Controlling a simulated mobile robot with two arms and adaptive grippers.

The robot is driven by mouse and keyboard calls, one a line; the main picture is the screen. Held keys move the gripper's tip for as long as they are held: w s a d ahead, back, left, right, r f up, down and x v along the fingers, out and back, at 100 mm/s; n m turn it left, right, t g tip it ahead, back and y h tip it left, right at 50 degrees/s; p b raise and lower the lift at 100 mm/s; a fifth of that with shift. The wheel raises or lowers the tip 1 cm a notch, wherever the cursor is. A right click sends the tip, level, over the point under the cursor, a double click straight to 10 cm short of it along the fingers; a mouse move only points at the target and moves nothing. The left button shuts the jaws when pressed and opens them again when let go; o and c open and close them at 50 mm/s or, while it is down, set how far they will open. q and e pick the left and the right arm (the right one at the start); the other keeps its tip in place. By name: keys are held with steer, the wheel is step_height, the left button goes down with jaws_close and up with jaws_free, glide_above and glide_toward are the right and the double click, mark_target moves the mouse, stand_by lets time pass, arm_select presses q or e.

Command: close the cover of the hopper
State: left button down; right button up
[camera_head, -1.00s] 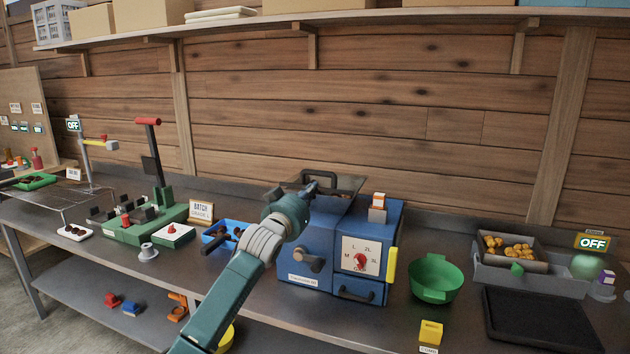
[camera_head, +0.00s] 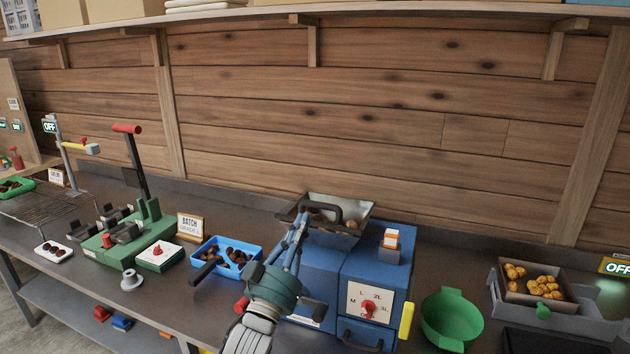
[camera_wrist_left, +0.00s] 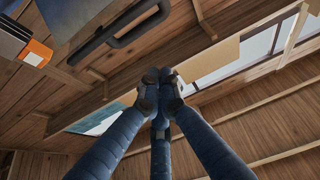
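The blue machine (camera_head: 312,262) stands on the bench with the hopper (camera_head: 362,214) on top. Brown chestnuts show inside the hopper, so it is at least partly uncovered. In the left wrist view the handle (camera_wrist_left: 122,38) is at the upper left, apart from the fingers. My left gripper (camera_head: 302,220) points up at the hopper's left front, its fingers together with nothing seen between them. The fingertips (camera_wrist_left: 160,80) meet in the wrist view. My right gripper is not in view.
An orange-and-white block (camera_head: 391,238) stands on the machine's right part. A blue tray (camera_head: 226,241) of dark chestnuts is to the left and a green bowl (camera_head: 452,318) to the right. A shelf (camera_head: 300,14) runs along the wall above.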

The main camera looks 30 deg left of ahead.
arm_select(q)
steer(key=w+r+p, duration=0.2)
steer(key=w+r, duration=0.2)
steer(key=p, duration=0.3)
glide_above(316, 223)
steer(key=shift+w+f, duration=0.1)
steer(key=shift+f, duration=1.25)
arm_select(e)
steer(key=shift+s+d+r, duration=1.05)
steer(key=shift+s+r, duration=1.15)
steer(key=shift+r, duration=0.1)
arm_select(q)
steer(key=f+b, duration=0.1)
steer(key=b, duration=0.1)
steer(key=f+t+b, duration=0.1)
steer(key=b, duration=0.2)
steer(key=shift+s+f, duration=0.1)
steer(key=shift+s, duration=0.2)
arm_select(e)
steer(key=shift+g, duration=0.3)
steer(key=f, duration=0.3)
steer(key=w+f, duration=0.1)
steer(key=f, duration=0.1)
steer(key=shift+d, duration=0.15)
